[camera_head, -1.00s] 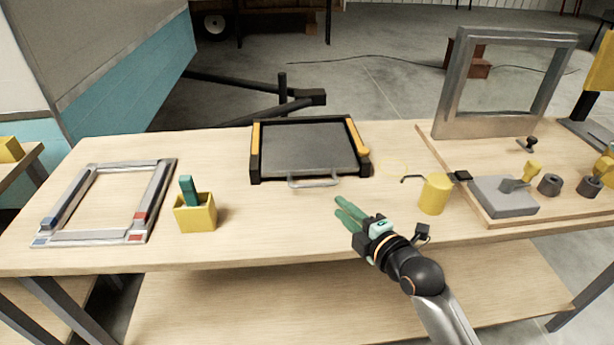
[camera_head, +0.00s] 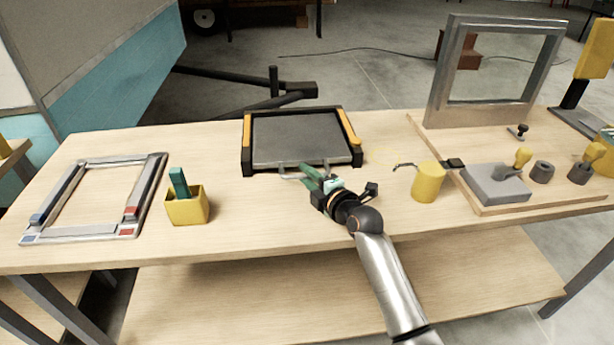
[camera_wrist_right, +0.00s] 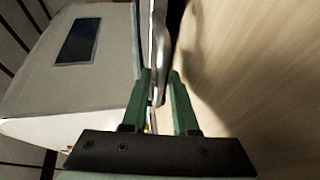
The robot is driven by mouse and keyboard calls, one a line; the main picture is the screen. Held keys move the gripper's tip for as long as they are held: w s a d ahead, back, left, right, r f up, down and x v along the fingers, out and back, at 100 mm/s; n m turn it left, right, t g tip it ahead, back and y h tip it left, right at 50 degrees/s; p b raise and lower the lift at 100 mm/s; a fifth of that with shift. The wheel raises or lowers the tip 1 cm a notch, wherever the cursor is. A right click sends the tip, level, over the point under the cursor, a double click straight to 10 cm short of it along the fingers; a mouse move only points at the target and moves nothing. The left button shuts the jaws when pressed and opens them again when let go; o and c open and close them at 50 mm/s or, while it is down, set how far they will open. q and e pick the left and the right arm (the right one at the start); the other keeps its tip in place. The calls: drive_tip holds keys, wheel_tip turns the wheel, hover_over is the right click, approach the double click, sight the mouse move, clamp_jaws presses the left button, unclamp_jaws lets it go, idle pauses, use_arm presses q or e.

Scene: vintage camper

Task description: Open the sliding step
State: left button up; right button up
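The sliding step (camera_head: 298,138) is a dark grey panel in a black frame with yellow-orange side rails, lying on the workbench. Its metal bar handle (camera_head: 290,176) sticks out at the front edge. My right gripper (camera_head: 308,174) is at the right part of this handle. In the right wrist view the handle (camera_wrist_right: 160,60) runs down between the two green fingers of my right gripper (camera_wrist_right: 163,85). The fingers are apart, with the handle close to the left finger and a gap to the right one. My left gripper is not in view.
A yellow cup (camera_head: 428,182) stands right of my right gripper. A yellow box (camera_head: 187,205) with a teal block and a grey frame (camera_head: 95,198) lie to the left. A wooden board (camera_head: 470,180) with a metal window frame (camera_head: 437,75) is at the right.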

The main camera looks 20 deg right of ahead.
drive_tip(key=shift+w, duration=0.1)
drive_tip(key=shift+c, duration=0.4)
clamp_jaws()
idle(1.0)
